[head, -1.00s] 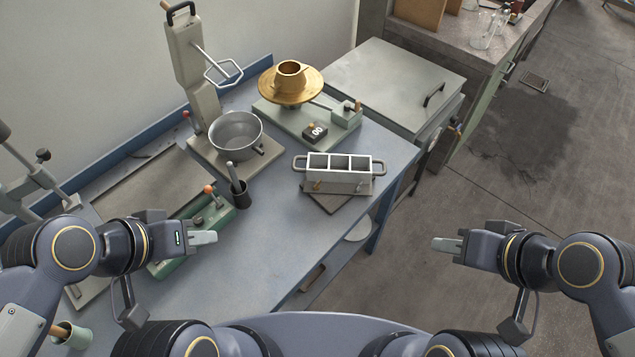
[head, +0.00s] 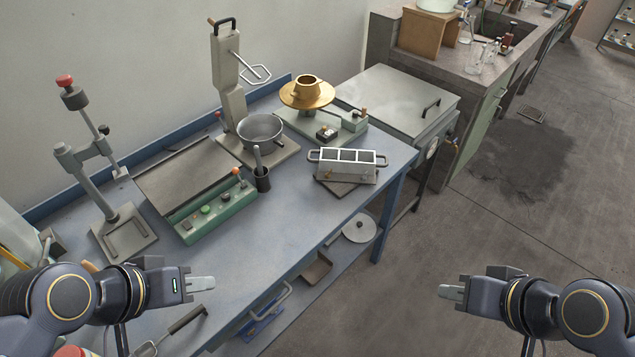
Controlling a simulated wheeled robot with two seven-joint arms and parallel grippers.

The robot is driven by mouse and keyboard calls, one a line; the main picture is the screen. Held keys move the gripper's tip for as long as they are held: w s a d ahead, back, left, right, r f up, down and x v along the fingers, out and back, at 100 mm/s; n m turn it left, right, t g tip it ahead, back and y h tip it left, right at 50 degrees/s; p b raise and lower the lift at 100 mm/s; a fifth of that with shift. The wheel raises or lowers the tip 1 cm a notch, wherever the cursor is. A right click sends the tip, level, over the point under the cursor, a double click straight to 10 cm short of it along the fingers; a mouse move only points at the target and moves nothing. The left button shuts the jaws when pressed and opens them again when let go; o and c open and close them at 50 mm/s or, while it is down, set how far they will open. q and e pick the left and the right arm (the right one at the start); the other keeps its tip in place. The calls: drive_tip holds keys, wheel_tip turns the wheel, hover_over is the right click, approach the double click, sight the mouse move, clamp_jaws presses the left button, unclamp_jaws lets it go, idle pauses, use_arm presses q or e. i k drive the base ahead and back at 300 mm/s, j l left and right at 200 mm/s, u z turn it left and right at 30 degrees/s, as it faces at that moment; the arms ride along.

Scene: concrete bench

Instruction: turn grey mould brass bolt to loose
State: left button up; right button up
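The grey mould (head: 347,156) is a three-compartment box with a loop handle at each end, on a dark base plate toward the bench's right front edge. Small brass bolts show low on its front face, one (head: 331,175) left and one (head: 369,177) right; they are too small to tell tight from loose. My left gripper (head: 203,284) is at the lower left, over the bench's near part, well apart from the mould. My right gripper (head: 449,292) is at the lower right, over the floor. Both are seen side-on with no object visible in them; their finger gaps cannot be made out.
Behind the mould stand a brass flow table (head: 306,95) and a metal mixing bowl (head: 261,128). A green control box (head: 214,208) and a black cup with a rod (head: 262,180) are to its left. The floor right of the bench (head: 430,230) is clear.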

sight(347, 165)
drive_tip(key=u, duration=2.35)
drive_tip(key=k+l+u, duration=0.1)
drive_tip(key=l+u, duration=0.15)
drive_tip(key=u, duration=0.2)
drive_tip(key=k+l+u, duration=0.1)
drive_tip(key=l+u, duration=0.15)
drive_tip(key=u, duration=0.15)
drive_tip(key=k+l+u, duration=0.15)
drive_tip(key=u, duration=0.3)
drive_tip(key=k+l+u, duration=0.2)
drive_tip(key=u, duration=0.2)
drive_tip(key=k+l, duration=0.25)
drive_tip(key=k, duration=0.2)
drive_tip(key=k+l, duration=0.25)
drive_tip(key=k, duration=0.15)
drive_tip(key=k+l, duration=0.25)
drive_tip(key=k, duration=0.2)
drive_tip(key=k+l, duration=0.25)
drive_tip(key=k, duration=0.2)
